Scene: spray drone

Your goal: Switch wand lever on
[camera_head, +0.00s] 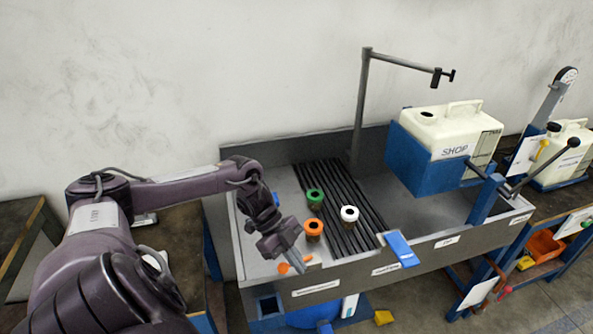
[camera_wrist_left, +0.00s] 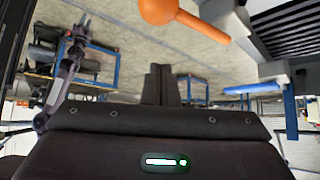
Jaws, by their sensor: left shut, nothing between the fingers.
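My left gripper (camera_head: 301,268) is shut and empty, pointing down over the front left part of the grey bench tray (camera_head: 345,273). An orange lever (camera_head: 284,268) with a round knob lies at its fingertips, partly hidden behind them. In the left wrist view the orange lever (camera_wrist_left: 160,10) shows at the top, apart from the shut fingers of the left gripper (camera_wrist_left: 161,85). A blue lever (camera_head: 399,248) sits on the tray's front edge, to the right; it also shows in the left wrist view (camera_wrist_left: 252,88). I cannot tell from labels which is the wand lever. My right gripper is not in view.
Green (camera_head: 315,196), orange (camera_head: 314,228) and white (camera_head: 349,215) ring-topped parts stand in the tray, by black slats. A white tank (camera_head: 445,130) in a blue holder stands behind right. A grey post with an arm (camera_head: 362,100) rises at the back. A black-knobbed lever (camera_head: 573,143) sticks up at right.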

